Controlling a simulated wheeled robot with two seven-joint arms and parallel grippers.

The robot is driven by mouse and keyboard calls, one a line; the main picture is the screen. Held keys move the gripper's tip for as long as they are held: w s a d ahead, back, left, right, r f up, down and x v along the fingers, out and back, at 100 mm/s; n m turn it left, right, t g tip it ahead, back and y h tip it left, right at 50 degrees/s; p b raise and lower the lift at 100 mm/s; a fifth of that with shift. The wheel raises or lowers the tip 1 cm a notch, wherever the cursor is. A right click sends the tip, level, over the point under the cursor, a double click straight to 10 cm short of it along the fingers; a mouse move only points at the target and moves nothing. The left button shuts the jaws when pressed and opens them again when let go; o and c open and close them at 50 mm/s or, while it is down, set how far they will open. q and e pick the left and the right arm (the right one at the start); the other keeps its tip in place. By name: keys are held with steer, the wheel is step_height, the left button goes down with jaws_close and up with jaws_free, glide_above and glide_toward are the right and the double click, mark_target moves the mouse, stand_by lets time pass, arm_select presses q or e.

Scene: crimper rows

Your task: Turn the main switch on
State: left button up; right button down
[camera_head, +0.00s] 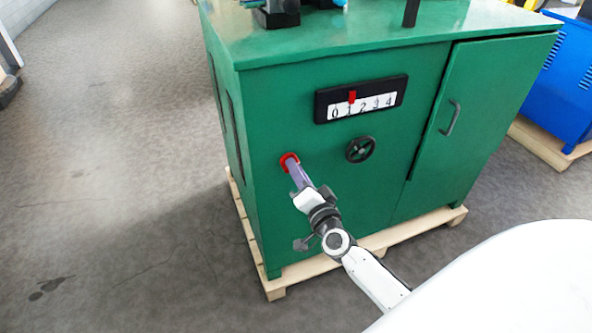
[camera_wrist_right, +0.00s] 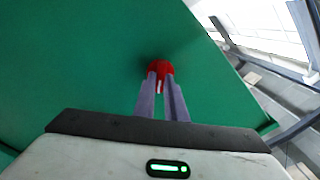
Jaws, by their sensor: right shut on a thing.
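The main switch (camera_head: 289,160) is a red round knob on the left part of the green cabinet's front. It also shows as a red disc in the right wrist view (camera_wrist_right: 158,68). My right gripper (camera_head: 295,170) reaches it from the front, its fingertips shut on the knob. In the right wrist view the two grey fingers (camera_wrist_right: 161,80) run up to the red knob and cover part of it, with a white mark between the tips. I cannot tell which way the switch is turned. My left gripper is not in view.
The green cabinet (camera_head: 260,210) stands on a wooden pallet (camera_head: 385,238). Its front has a dial with a red pointer (camera_head: 351,97), a black handwheel (camera_head: 361,149) and a door handle (camera_head: 450,117). A blue machine (camera_head: 562,85) stands at right. The floor at left is clear.

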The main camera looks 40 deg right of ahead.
steer(key=shift+f+m+b, duration=0.2)
steer(key=shift+m+b, duration=0.45)
steer(key=shift+m, duration=2.95)
steer(key=c, duration=1.8)
jaws_free()
steer(key=shift+s, duration=0.15)
steer(key=v, duration=1)
steer(key=shift+d, duration=0.1)
